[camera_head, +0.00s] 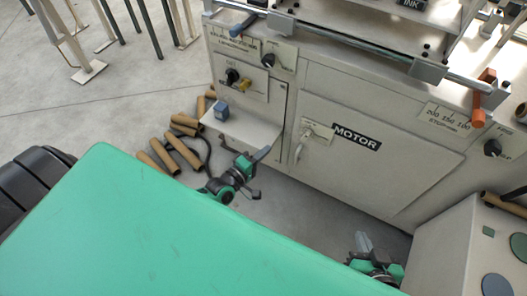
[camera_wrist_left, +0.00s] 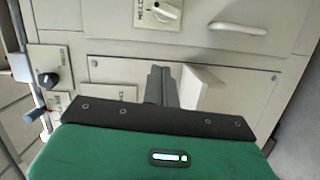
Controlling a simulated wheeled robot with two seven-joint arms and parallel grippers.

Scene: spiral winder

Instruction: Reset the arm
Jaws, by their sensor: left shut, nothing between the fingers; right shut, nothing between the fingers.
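My left gripper (camera_head: 262,153) is in front of the winder's lower left front, close to a small light ledge (camera_head: 240,132). Its fingers are shut with nothing between them. In the left wrist view its dark fingers (camera_wrist_left: 160,85) point at the beige cabinet front, beside a light block-like part (camera_wrist_left: 200,85). My right gripper (camera_head: 363,242) is low in front of the MOTOR panel (camera_head: 350,160), near the bottom of the head view. It is shut and empty. Part of the right arm is hidden at the bottom.
Brown cardboard tubes (camera_head: 183,150) lie on the floor left of the cabinet. A small blue block (camera_head: 221,110) sits on the ledge. An orange handle (camera_head: 483,97) is on the bar at right. A light box with round buttons (camera_head: 440,250) stands at the lower right.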

